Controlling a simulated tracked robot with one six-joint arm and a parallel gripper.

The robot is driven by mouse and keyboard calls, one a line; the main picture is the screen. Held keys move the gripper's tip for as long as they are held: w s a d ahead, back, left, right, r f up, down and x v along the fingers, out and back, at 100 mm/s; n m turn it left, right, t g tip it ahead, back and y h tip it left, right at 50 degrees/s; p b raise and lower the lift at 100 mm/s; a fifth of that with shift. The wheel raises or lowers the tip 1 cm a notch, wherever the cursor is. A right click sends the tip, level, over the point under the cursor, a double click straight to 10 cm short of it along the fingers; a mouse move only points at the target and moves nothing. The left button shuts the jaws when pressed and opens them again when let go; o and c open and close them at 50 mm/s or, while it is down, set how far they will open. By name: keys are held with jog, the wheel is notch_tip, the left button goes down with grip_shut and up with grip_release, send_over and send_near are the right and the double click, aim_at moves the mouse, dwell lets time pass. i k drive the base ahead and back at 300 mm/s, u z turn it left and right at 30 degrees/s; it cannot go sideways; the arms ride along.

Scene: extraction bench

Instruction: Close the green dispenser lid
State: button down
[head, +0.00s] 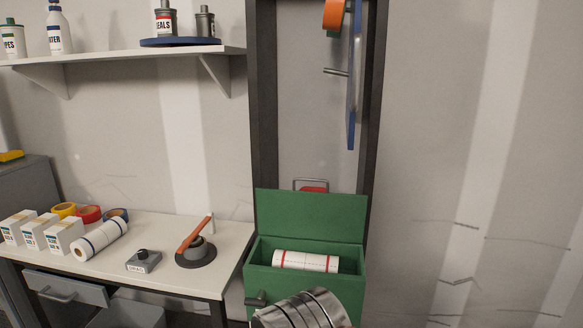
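The green dispenser (256,280) stands right of the bench, at the lower middle of the head view. Its green lid (312,214) is open and stands upright at the back of the box. A white roll with red bands (305,261) lies inside the open box. A ribbed metal part, which looks like my arm, covers the lower front of the box. The fingers of my gripper cannot be made out. A small dark knob-like piece (257,299) shows at the box's front left; I cannot tell what it belongs to.
A dark upright frame (264,95) rises behind the dispenser, with a blue disc (353,95) and orange roll (334,14) high on it. The white bench (150,228) at left holds boxes, tape rolls and a brown-handled tool (195,235). The wall at right is bare.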

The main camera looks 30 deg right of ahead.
aim_at(333, 217)
jog(key=u, duration=0.05)
jog(key=i, duration=0.85)
jog(key=z, duration=0.25)
